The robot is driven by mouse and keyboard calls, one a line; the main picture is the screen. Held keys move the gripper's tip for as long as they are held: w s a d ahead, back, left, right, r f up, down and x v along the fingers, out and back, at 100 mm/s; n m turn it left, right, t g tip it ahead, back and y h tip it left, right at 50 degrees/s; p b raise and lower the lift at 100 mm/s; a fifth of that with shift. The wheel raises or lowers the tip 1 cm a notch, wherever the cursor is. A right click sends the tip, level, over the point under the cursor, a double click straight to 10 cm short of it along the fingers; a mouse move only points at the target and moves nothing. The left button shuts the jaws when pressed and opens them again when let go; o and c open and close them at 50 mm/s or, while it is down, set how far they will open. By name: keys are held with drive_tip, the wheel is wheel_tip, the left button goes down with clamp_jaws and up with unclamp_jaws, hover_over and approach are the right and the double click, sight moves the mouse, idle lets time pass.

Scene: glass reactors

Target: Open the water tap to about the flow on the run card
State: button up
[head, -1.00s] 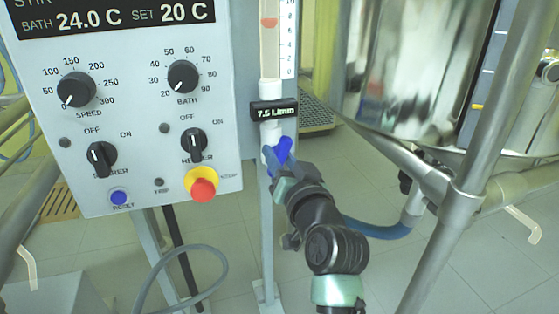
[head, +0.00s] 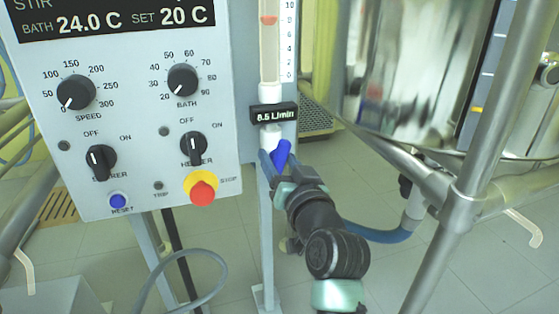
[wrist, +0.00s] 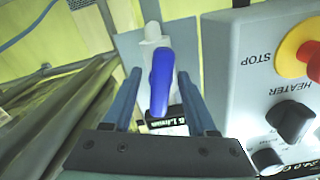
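The blue tap lever (head: 283,153) sits on the white tap body below the flow tube. In the wrist view the lever (wrist: 161,82) stands between my two fingers. My gripper (head: 284,167) is open around it, and the wrist view shows my fingers (wrist: 160,75) with a gap on each side of the lever. The black flow display (head: 274,115) above the tap seems to read 8.5 L/min. The red float (head: 268,20) in the flow tube is near the 8 mark. No run card is in view.
The control panel (head: 125,130) is close on the left, with a red stop button (head: 202,188) near the tap. A steel frame post (head: 480,150) and a shiny vessel (head: 405,70) stand on the right. A blue hose (head: 385,235) runs behind my arm.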

drive_tip(key=p+v, duration=0.4)
drive_tip(key=v, duration=0.9)
idle(0.5)
wheel_tip(320, 180, up, 27)
drive_tip(key=s+a+n+t+h+p, duration=0.2)
drive_tip(key=a+t+p, duration=0.15)
drive_tip(key=p, duration=0.35)
drive_tip(key=s+r+m+t+h+p, duration=0.1)
drive_tip(key=s+r+t+p, duration=0.1)
drive_tip(key=s+r, duration=0.35)
drive_tip(key=s+r+t+h+p, duration=0.1)
drive_tip(key=s+r+t+p, duration=0.15)
drive_tip(key=r, duration=0.65)
drive_tip(key=s+r+m+t+h+p, duration=0.1)
drive_tip(key=s+r+t+h, duration=0.2)
drive_tip(key=r, duration=0.4)
wheel_tip(320, 180, up, 36)
drive_tip(key=y+p, duration=0.1)
drive_tip(key=p, duration=3.5)
drive_tip(key=shift+a+g+p, duration=0.2)
drive_tip(key=shift+g+p, duration=0.15)
drive_tip(key=shift+g, duration=0.05)
drive_tip(key=shift+w+f, duration=0.15)
